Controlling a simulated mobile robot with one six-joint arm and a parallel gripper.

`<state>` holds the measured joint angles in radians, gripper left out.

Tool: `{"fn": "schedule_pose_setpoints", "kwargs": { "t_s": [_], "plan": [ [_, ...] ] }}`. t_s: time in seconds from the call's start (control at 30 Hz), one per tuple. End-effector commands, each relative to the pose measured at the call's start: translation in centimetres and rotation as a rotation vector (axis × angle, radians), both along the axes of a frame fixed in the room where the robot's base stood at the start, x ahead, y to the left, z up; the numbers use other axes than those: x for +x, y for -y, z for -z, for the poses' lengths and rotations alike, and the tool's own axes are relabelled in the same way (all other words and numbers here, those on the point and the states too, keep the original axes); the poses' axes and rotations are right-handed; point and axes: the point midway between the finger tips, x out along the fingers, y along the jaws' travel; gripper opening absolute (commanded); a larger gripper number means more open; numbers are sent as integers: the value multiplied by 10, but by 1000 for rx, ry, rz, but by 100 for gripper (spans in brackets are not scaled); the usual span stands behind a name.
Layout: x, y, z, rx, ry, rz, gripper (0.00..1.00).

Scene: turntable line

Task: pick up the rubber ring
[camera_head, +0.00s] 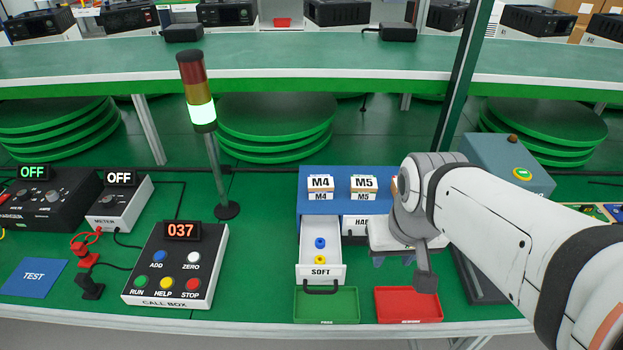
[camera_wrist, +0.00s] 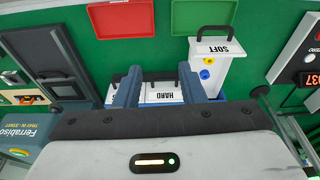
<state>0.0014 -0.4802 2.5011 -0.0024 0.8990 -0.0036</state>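A SOFT drawer (camera_head: 307,238) is pulled out of a blue cabinet (camera_head: 318,205). A small blue ring-like piece (camera_head: 320,243) and a small yellow one (camera_head: 320,259) lie inside it. The drawer (camera_wrist: 211,84), blue piece (camera_wrist: 205,74) and yellow piece (camera_wrist: 208,61) also show in the wrist view, right of my fingers. I cannot tell by sight which piece is rubber. My gripper (camera_wrist: 158,72) is open and empty, its fingers apart in front of the HARD drawer (camera_wrist: 162,94), which looks shut. In the head view my arm hides much of the cabinet's right side.
A green tray (camera_head: 326,308) and a red tray (camera_head: 408,307) lie in front of the cabinet. A call box (camera_head: 178,262) and a signal lamp (camera_head: 200,105) stand left. A grey-blue box (camera_head: 505,160) stands right. Green bench is bare between call box and drawer.

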Motion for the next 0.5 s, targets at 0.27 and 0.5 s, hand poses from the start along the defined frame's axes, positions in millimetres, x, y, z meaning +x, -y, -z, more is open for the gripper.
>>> {"fn": "schedule_pose_setpoints", "kwargs": {
  "t_s": [0.27, 0.5],
  "plan": [
    [3, -2, 0, 3, -6, 3, 47],
    [46, -23, 6, 26, -73, 63, 49]
  ]
}}
